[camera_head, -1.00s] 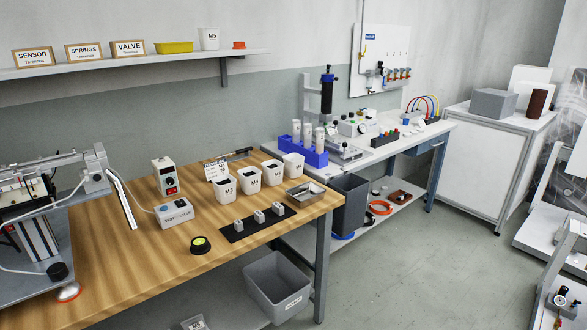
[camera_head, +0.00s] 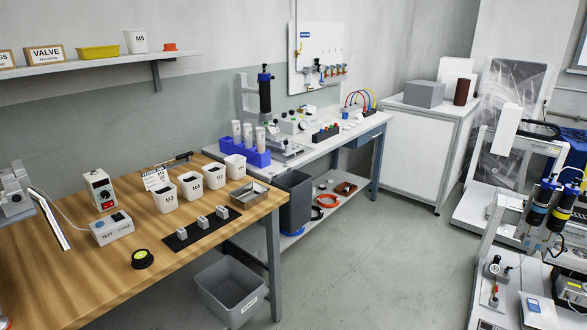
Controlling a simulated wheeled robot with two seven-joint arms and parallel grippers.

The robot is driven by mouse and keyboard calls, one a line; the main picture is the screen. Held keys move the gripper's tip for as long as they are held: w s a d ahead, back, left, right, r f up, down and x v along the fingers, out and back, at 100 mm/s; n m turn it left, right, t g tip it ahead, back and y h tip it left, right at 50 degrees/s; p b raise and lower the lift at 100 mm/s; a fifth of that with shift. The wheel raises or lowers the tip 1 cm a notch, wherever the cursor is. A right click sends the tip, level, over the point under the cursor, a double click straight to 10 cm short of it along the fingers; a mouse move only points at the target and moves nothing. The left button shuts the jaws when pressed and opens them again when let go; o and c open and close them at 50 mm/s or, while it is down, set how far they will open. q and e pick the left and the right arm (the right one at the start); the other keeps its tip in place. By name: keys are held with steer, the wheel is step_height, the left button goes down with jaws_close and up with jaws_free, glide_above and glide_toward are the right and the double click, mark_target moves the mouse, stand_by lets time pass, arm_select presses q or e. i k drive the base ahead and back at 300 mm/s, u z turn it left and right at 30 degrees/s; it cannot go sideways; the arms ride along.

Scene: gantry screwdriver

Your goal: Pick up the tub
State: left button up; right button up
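Several small white tubs with dark contents stand in a row on the wooden bench: one at the left (camera_head: 165,198), then a second (camera_head: 190,188), a third (camera_head: 214,177) and one at the right end (camera_head: 235,166). Their labels are too small to read surely. Another white tub marked M5 (camera_head: 136,42) stands on the wall shelf. A larger grey tub (camera_head: 228,301) with a white label sits below the bench. Neither of my grippers shows.
The wooden bench (camera_head: 85,270) holds a black mat (camera_head: 183,238) with small grey blocks, a metal tray (camera_head: 243,203), a yellow-black round item (camera_head: 142,259) and a test box (camera_head: 112,229). Grey floor (camera_head: 385,270) lies open right of the bench, before machines at the far right.

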mark_target(236, 164)
steer(key=z, duration=0.55)
steer(key=i, duration=2.95)
steer(key=u, duration=2.45)
